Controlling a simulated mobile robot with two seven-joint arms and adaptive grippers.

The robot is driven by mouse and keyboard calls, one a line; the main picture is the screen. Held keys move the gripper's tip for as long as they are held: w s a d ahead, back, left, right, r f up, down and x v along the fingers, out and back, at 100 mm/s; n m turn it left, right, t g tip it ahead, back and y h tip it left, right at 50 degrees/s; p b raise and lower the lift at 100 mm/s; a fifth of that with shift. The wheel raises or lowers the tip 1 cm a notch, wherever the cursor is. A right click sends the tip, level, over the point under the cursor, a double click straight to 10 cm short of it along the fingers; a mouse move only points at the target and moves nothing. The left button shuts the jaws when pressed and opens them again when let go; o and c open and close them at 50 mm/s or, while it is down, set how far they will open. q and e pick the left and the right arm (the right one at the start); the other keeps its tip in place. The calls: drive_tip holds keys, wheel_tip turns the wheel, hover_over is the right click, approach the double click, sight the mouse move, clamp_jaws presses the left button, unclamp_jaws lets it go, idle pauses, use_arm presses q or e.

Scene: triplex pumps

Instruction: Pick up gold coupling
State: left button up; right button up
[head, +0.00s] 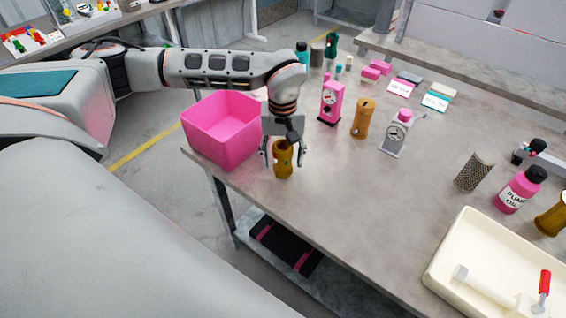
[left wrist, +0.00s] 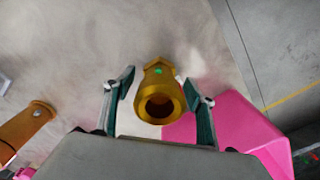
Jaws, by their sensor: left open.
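The gold coupling (head: 283,160) stands near the front left edge of the grey table, beside the pink bin. My left gripper (head: 284,165) points down over it, with its fingers open on either side of it. In the left wrist view the coupling (left wrist: 160,100) shows its round hollow end between the two spread fingers of the left gripper (left wrist: 159,80). Gaps show between the coupling and both fingers, and they do not grip it. My right gripper is not in view.
The pink bin (head: 222,128) stands close on the left at the table edge. An orange-brown cylinder (head: 361,119), a pink gauge unit (head: 331,102) and a grey gauge unit (head: 396,135) stand behind to the right. A cream tray (head: 435,280) is at the right front. The table's middle is clear.

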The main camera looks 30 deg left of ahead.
use_arm(q)
drive_tip(key=shift+f, duration=0.7)
drive_tip(key=c, duration=1.4)
drive_tip(key=shift+r, duration=0.15)
